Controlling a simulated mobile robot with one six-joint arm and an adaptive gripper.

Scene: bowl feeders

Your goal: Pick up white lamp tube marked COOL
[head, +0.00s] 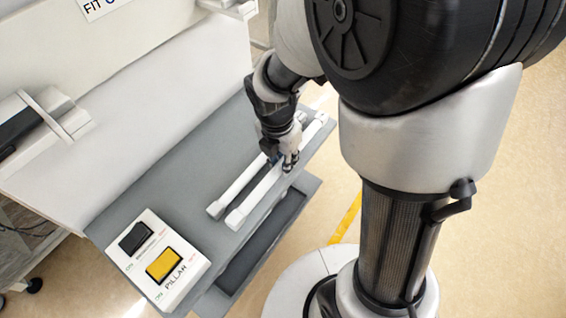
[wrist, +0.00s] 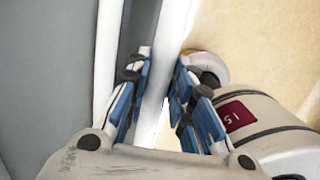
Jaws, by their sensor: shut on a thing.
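Two white lamp tubes lie side by side, nearly parallel, over the grey bench shelf in the head view. My gripper (head: 284,160) is shut on the right tube (head: 258,194), around its middle. In the wrist view my gripper (wrist: 162,62) has its blue-padded fingers on both sides of this tube (wrist: 172,30). The other tube (head: 238,187) lies just to the left, outside the fingers; it also shows in the wrist view (wrist: 104,60). No COOL marking is readable on either tube. I cannot tell whether the held tube still touches the shelf.
The grey shelf (head: 155,185) has a switch box (head: 150,258) with a black and a yellow rocker at its near left end. A dark open tray (head: 262,245) runs below the shelf's front edge. A pale back panel rises behind. A yellow line marks the floor.

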